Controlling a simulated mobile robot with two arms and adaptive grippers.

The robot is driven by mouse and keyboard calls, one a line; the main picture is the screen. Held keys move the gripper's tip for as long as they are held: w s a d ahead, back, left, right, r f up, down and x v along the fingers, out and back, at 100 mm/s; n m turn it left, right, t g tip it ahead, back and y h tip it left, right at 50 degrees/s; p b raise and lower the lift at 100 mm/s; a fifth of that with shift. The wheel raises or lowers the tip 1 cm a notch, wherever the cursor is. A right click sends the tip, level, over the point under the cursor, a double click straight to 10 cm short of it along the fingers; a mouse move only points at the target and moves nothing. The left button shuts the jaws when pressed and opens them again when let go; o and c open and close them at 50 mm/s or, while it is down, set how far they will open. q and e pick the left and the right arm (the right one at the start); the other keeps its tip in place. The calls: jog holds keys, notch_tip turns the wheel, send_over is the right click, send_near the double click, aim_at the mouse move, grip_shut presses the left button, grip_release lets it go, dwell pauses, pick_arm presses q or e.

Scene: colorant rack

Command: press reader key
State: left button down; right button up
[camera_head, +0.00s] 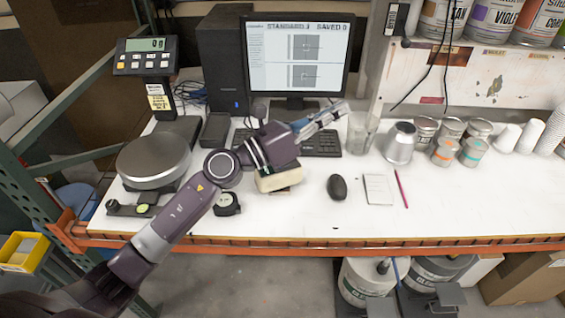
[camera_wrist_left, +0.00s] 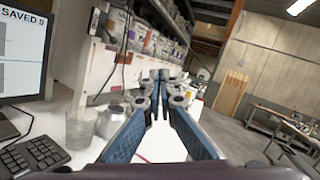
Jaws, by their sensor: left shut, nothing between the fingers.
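My left arm reaches over the bench from the left, and its gripper (camera_head: 325,118) is shut and empty. It is above the bench, by the right end of the black keyboard (camera_head: 322,143). In the left wrist view the closed fingertips (camera_wrist_left: 160,78) point over the right part of the bench. A cream and dark block-shaped device (camera_head: 278,180), possibly the reader, sits under my left wrist and is partly hidden by it. I cannot make out a key on it. The monitor (camera_head: 297,55) shows "SAVED 0" and two grey squares. My right gripper is not in view.
A scale (camera_head: 153,160) with a display (camera_head: 146,55) stands at the left. A glass (camera_head: 361,133), a metal cup (camera_head: 400,143) and several small tins are right of the gripper. A mouse (camera_head: 337,187) and notepad (camera_head: 378,189) lie in front. The front right bench is clear.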

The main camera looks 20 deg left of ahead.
pick_arm(q)
jog(key=w+a+f+m+g+y, duration=0.35)
jog(key=f+m+g, duration=0.25)
jog(key=f+m, duration=0.3)
jog(key=w+a+f+m+g+y, duration=0.1)
jog(key=w+a+f+m+y, duration=0.1)
jog(key=a+y, duration=0.4)
jog(key=a, duration=0.4)
jog(key=shift+a+f+m, duration=0.3)
jog(key=shift+a+f, duration=0.05)
jog(key=shift+f, duration=0.15)
notch_tip(320, 180, down, 8)
jog(key=b, duration=0.4)
jog(key=shift+w, duration=0.1)
jog(key=shift+f+b, duration=0.3)
jog(key=shift+b, duration=0.1)
